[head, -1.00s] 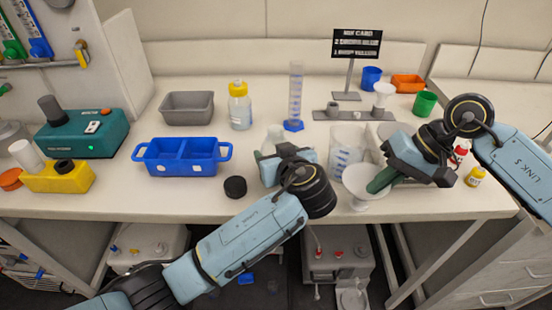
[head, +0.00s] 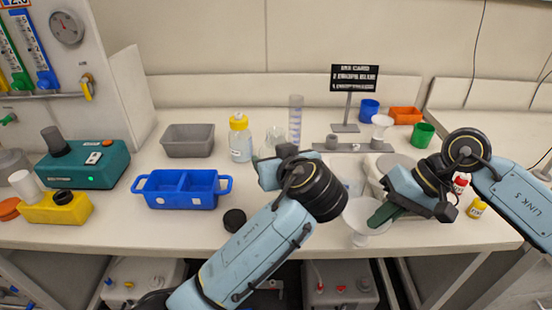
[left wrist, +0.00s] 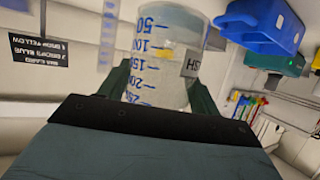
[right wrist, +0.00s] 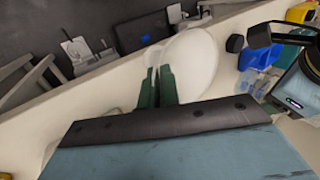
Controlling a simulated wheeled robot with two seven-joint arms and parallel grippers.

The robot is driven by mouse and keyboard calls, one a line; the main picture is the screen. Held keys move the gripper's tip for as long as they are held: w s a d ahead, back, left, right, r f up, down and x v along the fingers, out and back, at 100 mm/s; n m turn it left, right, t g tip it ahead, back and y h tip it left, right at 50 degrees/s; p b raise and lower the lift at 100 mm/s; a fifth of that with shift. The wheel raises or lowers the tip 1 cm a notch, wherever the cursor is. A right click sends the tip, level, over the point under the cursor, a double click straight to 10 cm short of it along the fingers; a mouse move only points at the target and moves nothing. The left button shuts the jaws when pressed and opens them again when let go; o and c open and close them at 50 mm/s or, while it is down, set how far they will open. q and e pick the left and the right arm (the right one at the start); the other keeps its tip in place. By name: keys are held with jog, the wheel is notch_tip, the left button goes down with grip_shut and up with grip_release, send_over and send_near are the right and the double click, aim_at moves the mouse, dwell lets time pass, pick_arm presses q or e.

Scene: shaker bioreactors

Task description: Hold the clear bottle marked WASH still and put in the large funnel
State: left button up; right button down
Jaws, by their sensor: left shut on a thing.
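The clear WASH bottle (left wrist: 160,60) with blue volume marks sits between my left gripper's fingers in the left wrist view; part of its label shows. In the head view its upper part (head: 275,138) shows behind my left gripper (head: 268,158), which is shut on it. The large white funnel (head: 366,214) is near the table's front edge, cone up, stem down. My right gripper (head: 378,220) is at the funnel's rim. In the right wrist view its fingers (right wrist: 156,88) are nearly together against the white funnel (right wrist: 192,60). Whether the stem touches the table is unclear.
A graduated beaker (head: 349,172) stands behind the funnel. A measuring cylinder (head: 296,112) and a yellow-capped bottle (head: 240,142) stand behind the left gripper. A blue divided tray (head: 182,202) and black cap (head: 234,219) are to the left. A small funnel (head: 382,121) stands at the back.

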pick_arm(q)
jog(key=shift+f+b, duration=1.25)
jog(key=shift+f, duration=0.8)
jog(key=shift+s+f+b, duration=0.15)
jog(key=shift+f+b, duration=0.45)
jog(key=shift+f, duration=0.25)
jog(key=shift+a+f, duration=0.1)
jog(key=shift+f, duration=0.25)
jog(key=shift+s+f+b, duration=0.15)
jog(key=shift+f+b, duration=1.05)
jog(key=shift+f, duration=0.1)
jog(key=shift+f, duration=0.1)
jog(key=o, duration=1.5)
jog(key=shift+f, duration=0.1)
jog(key=c, duration=1.7)
